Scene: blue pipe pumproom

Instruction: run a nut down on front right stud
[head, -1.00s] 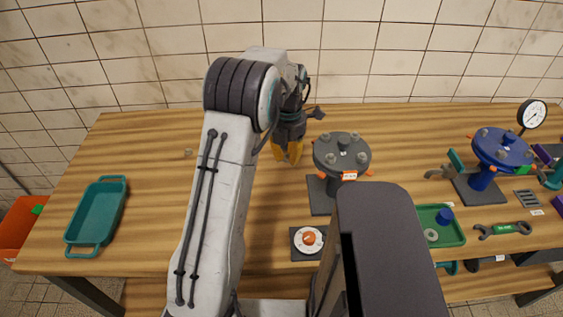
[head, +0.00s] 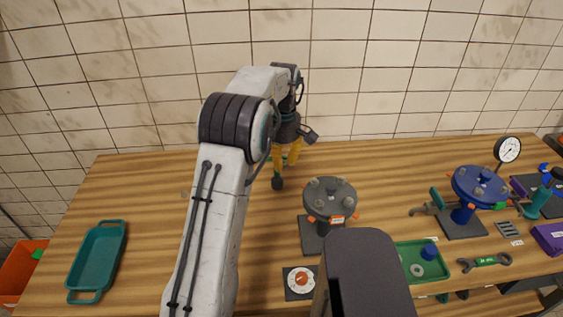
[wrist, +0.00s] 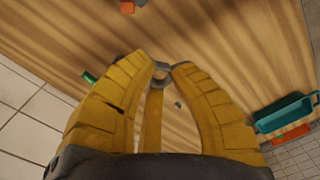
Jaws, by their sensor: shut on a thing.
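My gripper (head: 278,178) is raised over the bench, left of and behind the grey round flange (head: 330,195). In the wrist view its yellow fingers (wrist: 160,72) close at the tips on a small grey ring-like piece, which looks like a nut (wrist: 159,74). The fingertips are small and dark in the head view. The grey flange stands on a pedestal, with several studs on top and orange tabs at its rim. Its front right stud (head: 348,202) is in view, apart from my gripper. A similar blue flange (head: 482,186) stands farther right.
A teal tray (head: 97,262) is at left. A dial plate (head: 300,281), a green tray (head: 423,262) and a wrench (head: 485,261) lie at the front. The tiled wall (head: 150,90) bounds the bench's back.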

